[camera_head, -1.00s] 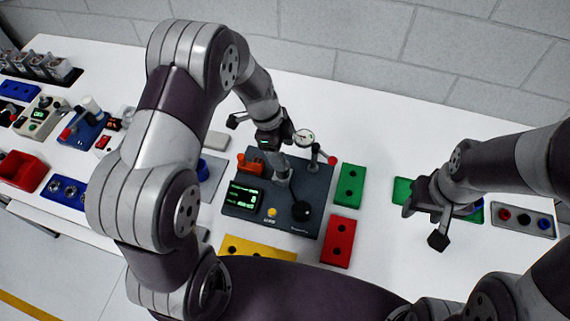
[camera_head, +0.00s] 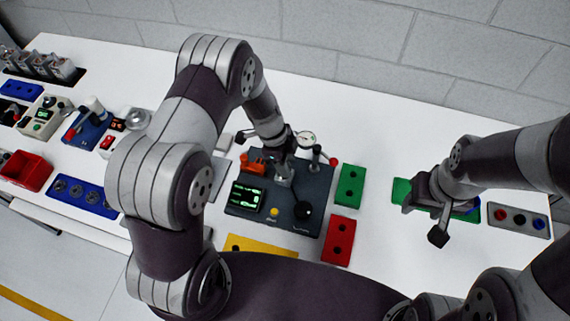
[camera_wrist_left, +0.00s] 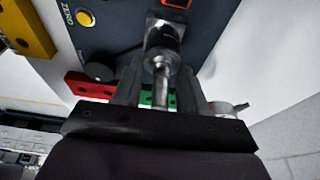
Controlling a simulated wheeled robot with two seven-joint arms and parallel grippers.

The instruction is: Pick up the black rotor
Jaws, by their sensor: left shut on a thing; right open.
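My left gripper (camera_head: 285,166) is over the dark test panel (camera_head: 318,187), pointing down at a grey metal part with a shaft. In the left wrist view my left gripper (camera_wrist_left: 158,88) has its fingers on either side of the shaft (camera_wrist_left: 161,80), shut on it; the part's thicker grey body (camera_wrist_left: 163,42) is at the panel. I cannot tell whether this part is the black rotor. A black round piece (camera_head: 303,210) is at the panel's front right; it also shows in the left wrist view (camera_wrist_left: 98,72). My right gripper (camera_head: 424,218) is open and empty at the right.
A dial gauge (camera_head: 306,139) and a red-tipped lever (camera_head: 332,161) are close to the left gripper. Green (camera_head: 350,186), red (camera_head: 339,240) and yellow (camera_head: 262,245) blocks surround the panel. A three-button box (camera_head: 518,219) is at far right. The table's back right is clear.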

